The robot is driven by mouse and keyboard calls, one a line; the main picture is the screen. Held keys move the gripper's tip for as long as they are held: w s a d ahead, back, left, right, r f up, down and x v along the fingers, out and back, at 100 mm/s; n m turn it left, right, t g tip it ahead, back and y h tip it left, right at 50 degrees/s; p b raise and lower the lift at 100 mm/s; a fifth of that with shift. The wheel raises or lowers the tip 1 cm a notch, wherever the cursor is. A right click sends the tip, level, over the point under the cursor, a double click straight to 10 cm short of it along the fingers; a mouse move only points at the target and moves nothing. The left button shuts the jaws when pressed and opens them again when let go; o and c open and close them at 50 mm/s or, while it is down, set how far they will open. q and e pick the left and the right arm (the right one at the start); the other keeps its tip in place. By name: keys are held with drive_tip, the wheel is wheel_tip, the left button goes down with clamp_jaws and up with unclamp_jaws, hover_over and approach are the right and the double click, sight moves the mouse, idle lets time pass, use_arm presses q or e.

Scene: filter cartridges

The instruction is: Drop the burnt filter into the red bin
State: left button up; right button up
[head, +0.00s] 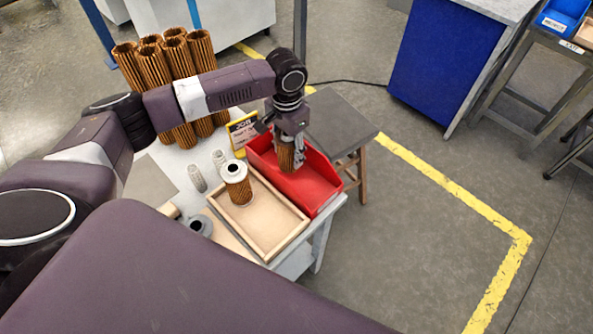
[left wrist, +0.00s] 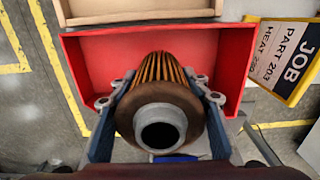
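The burnt filter (head: 286,157) is a brown pleated cartridge. In the left wrist view the filter (left wrist: 158,92) shows a dark brown end cap with a grey collar around a black hole. My left gripper (head: 291,148) points down and has its two fingers on either side of the filter. The red bin (head: 318,186) is an open box at the table's far right edge; in the left wrist view its red wall (left wrist: 90,62) surrounds the filter. The filter hangs over or inside the bin; whether it touches the floor is hidden. My right gripper is not in view.
A wooden tray (head: 265,238) beside the bin holds another filter with a pale cap (head: 236,184). A yellow-edged job card (head: 243,131) stands behind the bin. Several tall pleated cartridges (head: 155,70) stand farther back.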

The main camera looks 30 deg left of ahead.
use_arm(q)
drive_tip(key=o, duration=0.5)
drive_tip(key=shift+r, duration=0.15)
wheel_tip(320, 180, up, 12)
drive_tip(key=shift+f, duration=0.1)
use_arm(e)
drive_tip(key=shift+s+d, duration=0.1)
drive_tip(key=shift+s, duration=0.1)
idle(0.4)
